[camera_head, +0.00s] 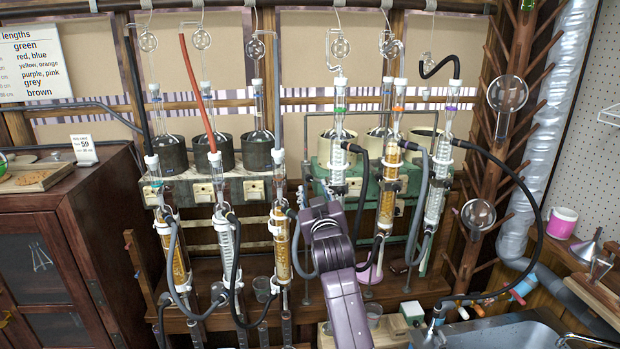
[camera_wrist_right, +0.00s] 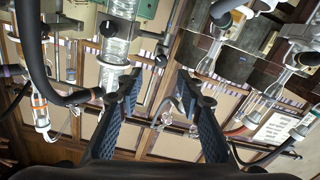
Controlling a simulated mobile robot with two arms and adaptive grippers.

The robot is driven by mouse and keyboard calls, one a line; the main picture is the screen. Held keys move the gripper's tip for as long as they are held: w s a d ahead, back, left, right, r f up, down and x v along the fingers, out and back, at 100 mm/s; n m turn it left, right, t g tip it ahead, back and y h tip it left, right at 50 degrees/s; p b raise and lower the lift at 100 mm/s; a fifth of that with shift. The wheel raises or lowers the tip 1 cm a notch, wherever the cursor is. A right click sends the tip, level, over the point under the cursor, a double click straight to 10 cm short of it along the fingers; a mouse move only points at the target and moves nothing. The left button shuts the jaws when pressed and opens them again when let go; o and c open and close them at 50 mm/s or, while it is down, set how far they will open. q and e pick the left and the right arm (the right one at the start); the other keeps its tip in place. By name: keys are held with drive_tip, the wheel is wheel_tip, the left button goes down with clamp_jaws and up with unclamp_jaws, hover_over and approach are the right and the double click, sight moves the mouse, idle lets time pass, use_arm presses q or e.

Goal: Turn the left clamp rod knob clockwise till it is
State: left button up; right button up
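My right gripper (camera_head: 318,203) is in the middle of the head view, in front of the rig between the orange-filled condenser (camera_head: 281,242) and the clear condenser (camera_head: 338,160). In the right wrist view my right gripper (camera_wrist_right: 159,84) has its two blue-padded fingers spread, with nothing held between them. A small dark knob (camera_wrist_right: 161,60) shows just beyond the gap between the fingertips, apart from both pads. I cannot tell surely whether it is the left clamp rod knob. In the head view my arm hides much of that area. My left gripper is not in view.
Several condensers and black hoses hang close around my right gripper. Heating mantles (camera_head: 258,148) stand on the shelf behind. A wooden cabinet (camera_head: 60,250) is at the left. A sink (camera_head: 520,328) and a pink cup (camera_head: 562,222) are at the right.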

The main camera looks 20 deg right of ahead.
sight(309, 179)
drive_tip(key=p+x, duration=0.2)
drive_tip(key=x, duration=0.4)
drive_tip(key=shift+p+x, duration=0.3)
drive_tip(key=shift+x, duration=0.55)
drive_tip(key=shift+f, duration=0.2)
clamp_jaws()
